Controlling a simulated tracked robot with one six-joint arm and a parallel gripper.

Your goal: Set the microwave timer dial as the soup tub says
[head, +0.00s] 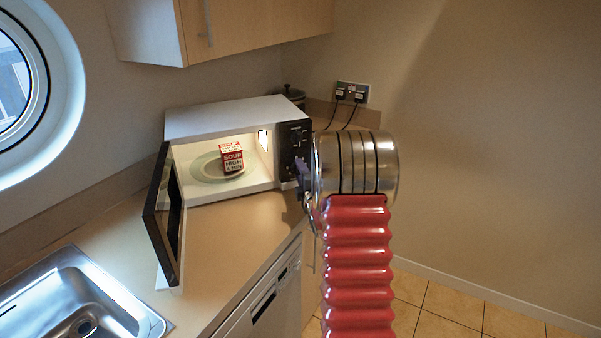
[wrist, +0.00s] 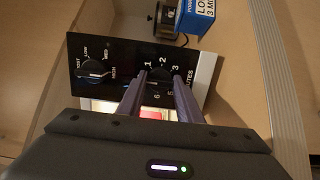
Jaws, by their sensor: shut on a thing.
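The white microwave (head: 215,118) stands on the counter with its door (head: 160,215) open. Inside, the red and white soup tub (head: 231,157) sits on the glass plate; its label reads SOUP, HIGH and a minutes line too small to read surely. In the wrist view the black control panel (wrist: 120,55) has a power dial (wrist: 93,72) marked LOW, MED, HIGH and a timer dial (wrist: 160,80) with numbers for minutes. My gripper (wrist: 160,77) is shut on the timer dial, one purple finger each side. The fingers hide part of its scale, and its setting is unclear.
In the wrist view a blue box (wrist: 200,14) with partly cut-off writing stands beside a dark canister (wrist: 169,18) near the panel. The sink (head: 75,300) is at the lower left. Plugs with cables (head: 352,92) are on the wall behind. The counter (head: 228,225) before the microwave is clear.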

